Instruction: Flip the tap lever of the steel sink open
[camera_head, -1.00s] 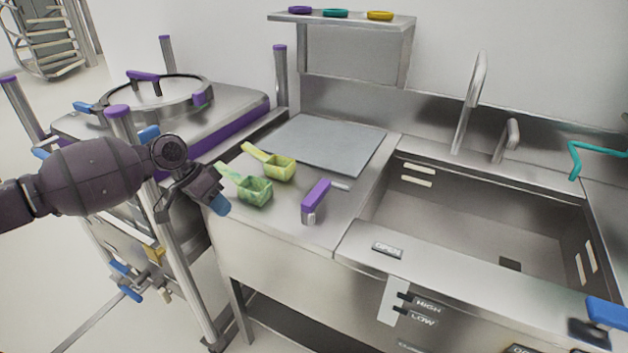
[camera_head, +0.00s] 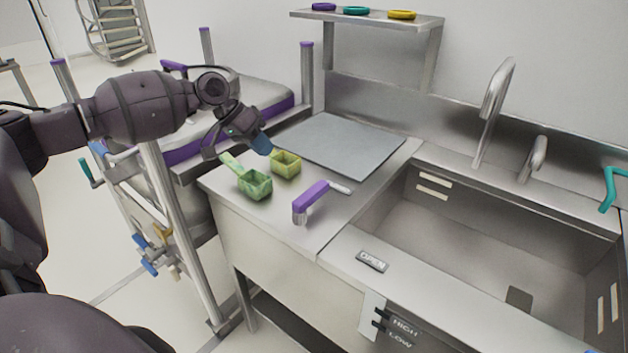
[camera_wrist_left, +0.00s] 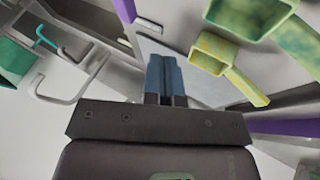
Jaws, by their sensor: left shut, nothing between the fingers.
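The steel sink (camera_head: 480,230) is at the right in the head view, with a tall curved spout (camera_head: 493,110) and a short bent steel piece (camera_head: 533,160) behind its basin. A purple-handled lever (camera_head: 311,195) stands on the counter left of the basin, its handle slanting up to the right. I cannot tell for certain which part is the tap lever. My left gripper (camera_head: 262,145) is shut and empty above the counter's left part, behind and left of the purple lever. Its blue fingers (camera_wrist_left: 165,78) are together in the left wrist view. My right gripper is out of view.
A green scoop (camera_head: 254,184) and a yellow-green scoop (camera_head: 286,163) lie close to my left gripper. A grey board (camera_head: 345,143) lies behind them. A shelf (camera_head: 370,18) with rings hangs above.

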